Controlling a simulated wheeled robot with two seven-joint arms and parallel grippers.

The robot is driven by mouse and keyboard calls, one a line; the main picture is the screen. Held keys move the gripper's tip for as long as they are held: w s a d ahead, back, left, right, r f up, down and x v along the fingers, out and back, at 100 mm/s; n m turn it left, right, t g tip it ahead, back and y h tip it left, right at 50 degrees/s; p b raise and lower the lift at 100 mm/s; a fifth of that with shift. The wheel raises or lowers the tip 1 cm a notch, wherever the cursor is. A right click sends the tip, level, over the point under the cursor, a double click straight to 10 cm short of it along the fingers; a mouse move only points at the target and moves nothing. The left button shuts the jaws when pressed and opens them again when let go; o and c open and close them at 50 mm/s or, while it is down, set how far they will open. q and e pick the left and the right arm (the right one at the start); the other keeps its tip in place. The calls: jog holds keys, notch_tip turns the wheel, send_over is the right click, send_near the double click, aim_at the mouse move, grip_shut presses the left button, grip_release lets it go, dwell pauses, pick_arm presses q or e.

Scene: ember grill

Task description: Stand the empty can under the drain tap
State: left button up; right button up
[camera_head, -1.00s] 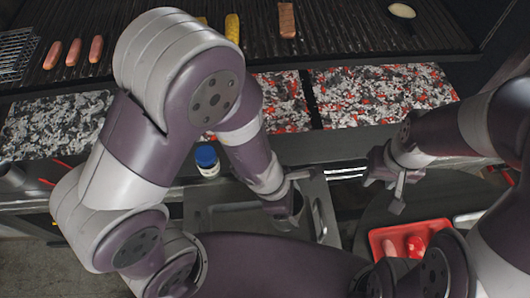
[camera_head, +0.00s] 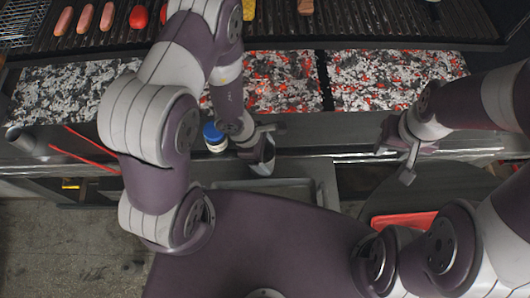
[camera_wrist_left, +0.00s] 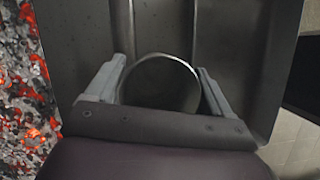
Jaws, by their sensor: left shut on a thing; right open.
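A grey metallic can (camera_head: 264,160) is held in my left gripper (camera_head: 258,143), above the front ledge by the ember bed. In the left wrist view the can (camera_wrist_left: 163,88) shows as a round, dark opening between the two fingers of my left gripper (camera_wrist_left: 161,75), which is shut on it. My right gripper (camera_head: 396,150) is open and empty, off to the right near the front ledge. I cannot make out the drain tap in either view.
A blue-capped jar (camera_head: 214,137) stands just left of the held can. A metal basin (camera_head: 305,190) lies below the ledge. Ember beds (camera_head: 385,85) glow behind, with sausages (camera_head: 85,18) and a tomato (camera_head: 138,16) on the grill. A red tray (camera_head: 400,219) is at the lower right.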

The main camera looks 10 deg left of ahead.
pick_arm(q)
jog(key=shift+f, duration=0.3)
jog(key=shift+w+f, duration=0.1)
jog(key=shift+w, duration=0.15)
jog(key=shift+f+b, duration=0.25)
jog(key=shift+b, duration=0.05)
jog(key=o, duration=0.9)
jog(key=shift+s+r, duration=0.1)
jog(key=shift+r, duration=0.1)
